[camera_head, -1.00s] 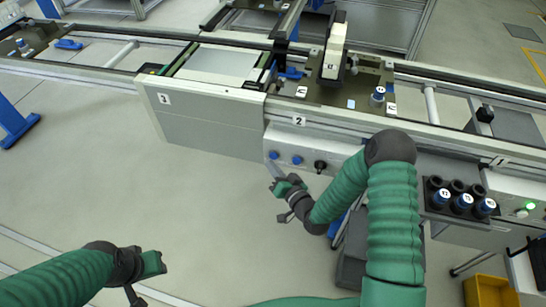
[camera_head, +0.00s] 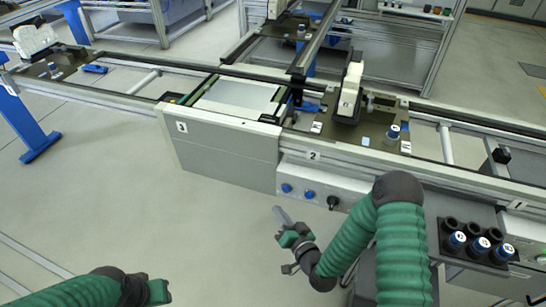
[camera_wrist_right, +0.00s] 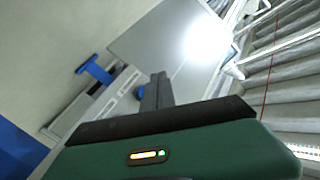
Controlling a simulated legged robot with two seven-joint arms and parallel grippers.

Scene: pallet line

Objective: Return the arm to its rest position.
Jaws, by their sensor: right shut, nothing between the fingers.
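My right arm is green and bends down in front of the pallet line. My right gripper (camera_head: 283,216) is shut and empty. It hangs in free air in front of the grey control panel (camera_head: 295,182) marked 2. In the right wrist view its fingers (camera_wrist_right: 157,92) are together, with a pale panel behind them. My left arm comes in at the lower left. My left gripper (camera_head: 158,291) shows only in part at the bottom edge, and its fingers cannot be made out.
A conveyor line crosses the view, with a grey panel (camera_head: 225,151) marked 3. A pallet (camera_head: 372,124) on it bears a white and black part (camera_head: 349,92) and a blue-capped piece (camera_head: 393,132). A black rack (camera_head: 474,240) with blue-capped pieces stands right of my right arm.

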